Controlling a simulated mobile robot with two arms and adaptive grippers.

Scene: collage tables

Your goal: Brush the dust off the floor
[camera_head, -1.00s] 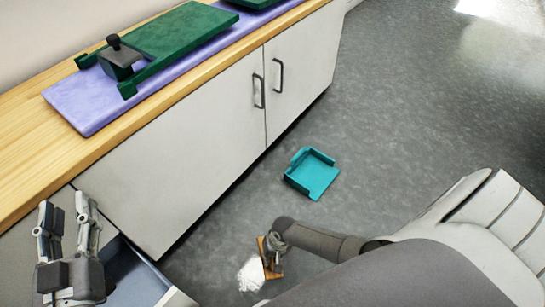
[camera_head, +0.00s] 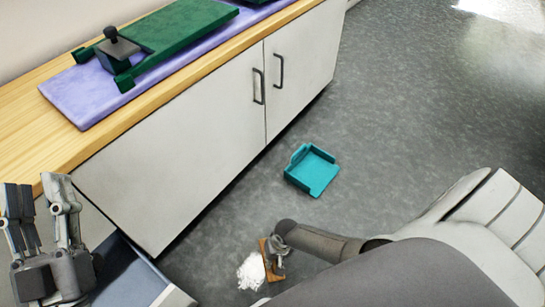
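A small patch of white dust (camera_head: 252,272) lies on the grey floor (camera_head: 390,120). A brown wooden brush (camera_head: 265,252) is on the floor at the right edge of the dust. My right gripper (camera_head: 276,258) is at the brush, partly hidden by its own arm; it appears to hold the brush, though its fingertips are hard to make out. A teal dustpan (camera_head: 312,172) lies on the floor farther back, apart from the dust. My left gripper (camera_head: 42,215) is raised at the lower left, open and empty, fingers upward.
A white cabinet (camera_head: 185,140) with dark handles stands at the left. Its wooden top (camera_head: 35,125) carries a purple mat (camera_head: 75,98) and a green board (camera_head: 180,35). An open drawer (camera_head: 130,275) juts out at lower left. The floor to the right is clear.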

